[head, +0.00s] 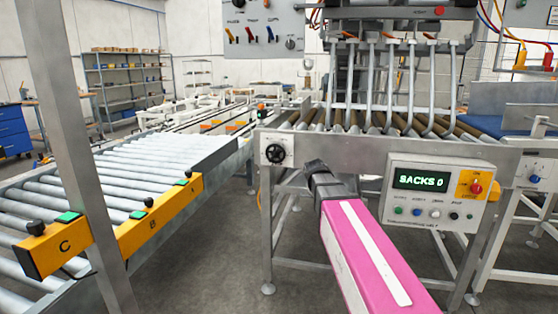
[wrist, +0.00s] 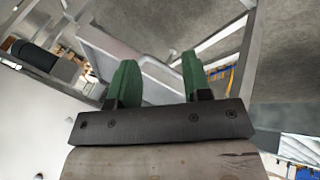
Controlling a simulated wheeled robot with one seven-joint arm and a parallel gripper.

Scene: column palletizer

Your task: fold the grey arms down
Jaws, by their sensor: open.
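Several long grey arms (head: 366,88) stand side by side, close to vertical, under the overhead frame in the head view. Their lower ends curve at the brown rollers. The dark end of my arm, with my gripper, is at the front of the roller frame, below and left of the grey arms and apart from them; its fingers cannot be made out there. In the wrist view my gripper (wrist: 158,78) has two green fingers spread wide with nothing between them. The grey arms are not clearly recognisable in the wrist view.
A panel with coloured levers (head: 262,28) hangs above left of the grey arms. A black handwheel (head: 275,153) and a control box reading SACKS 0 (head: 437,195) are on the frame front. A roller conveyor (head: 130,180) with yellow button boxes lies left. Grey floor is open between.

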